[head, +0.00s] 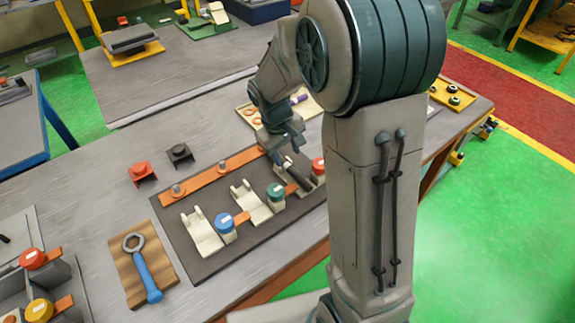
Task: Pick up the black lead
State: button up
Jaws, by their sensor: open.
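A small black block-like piece (180,153) sits on the grey workbench (110,235) beside a similar red piece (141,173); it may be the black lead, but its shape is too small to be sure. A dark rod (298,170) lies at the right end of the dark mat, by a cream holder. My gripper (290,148) is open, just above and behind this rod and well right of the black piece. I cannot tell whether its fingers touch the rod.
On the dark mat (210,268) are an orange bar (212,174), cream holders (203,234) and blue (224,223), green (275,192) and red (318,166) capped posts. A blue-handled wrench (147,277) lies on a wooden board at left.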

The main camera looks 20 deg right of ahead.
aim_at(289, 167)
jog(key=shift+d+f+p, duration=0.2)
jog(key=shift+f+p, duration=0.05)
jog(key=shift+f, duration=1.1)
jog(key=shift+d+f+p, duration=0.2)
jog(key=shift+f+p, duration=0.05)
jog(key=shift+f, duration=1.1)
grip_shut()
